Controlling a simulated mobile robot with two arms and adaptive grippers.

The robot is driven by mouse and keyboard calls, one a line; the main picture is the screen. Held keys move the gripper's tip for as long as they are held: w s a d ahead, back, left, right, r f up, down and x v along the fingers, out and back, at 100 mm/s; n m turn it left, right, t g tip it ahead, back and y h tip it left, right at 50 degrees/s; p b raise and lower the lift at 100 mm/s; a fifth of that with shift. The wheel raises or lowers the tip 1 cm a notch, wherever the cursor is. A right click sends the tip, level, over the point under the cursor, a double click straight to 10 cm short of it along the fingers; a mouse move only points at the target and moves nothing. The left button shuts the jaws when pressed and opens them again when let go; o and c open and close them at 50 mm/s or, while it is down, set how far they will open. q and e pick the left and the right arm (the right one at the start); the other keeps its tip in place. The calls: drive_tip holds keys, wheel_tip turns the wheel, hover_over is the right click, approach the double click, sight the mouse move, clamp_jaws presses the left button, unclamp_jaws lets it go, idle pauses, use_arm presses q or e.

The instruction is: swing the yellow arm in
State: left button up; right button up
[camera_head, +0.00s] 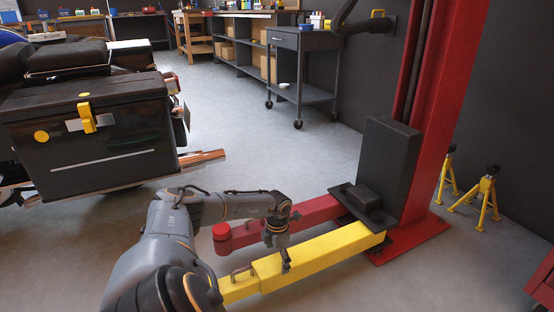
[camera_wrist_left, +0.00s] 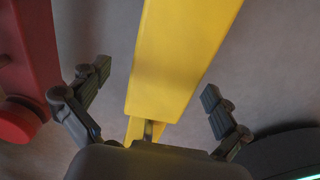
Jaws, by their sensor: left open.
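The yellow arm (camera_head: 325,257) is a long low beam that runs from the carriage of the red lift post toward the lower left. Its narrower end section (camera_head: 238,289) carries a small handle (camera_head: 243,271); my own arm partly covers this end. My left gripper (camera_head: 281,264) is over the middle of the yellow arm. In the left wrist view its open fingers (camera_wrist_left: 156,92) stand on either side of the yellow arm (camera_wrist_left: 180,55), with visible gaps and nothing held. Whether the fingers reach down beside the beam is unclear. My right gripper is not in view.
A red arm (camera_head: 318,212) with a round pad (camera_head: 221,232) lies just behind the yellow one. The red post (camera_head: 436,110) stands right, with yellow stands (camera_head: 486,195) beyond. A motorcycle with a black case (camera_head: 95,140) is left. Open floor (camera_head: 265,155) lies between.

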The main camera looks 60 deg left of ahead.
use_arm(q)
wheel_tip(320, 180, up, 8)
drive_tip(key=shift+a+f, duration=0.1)
drive_tip(key=shift+f, duration=0.05)
drive_tip(key=shift+r, duration=0.35)
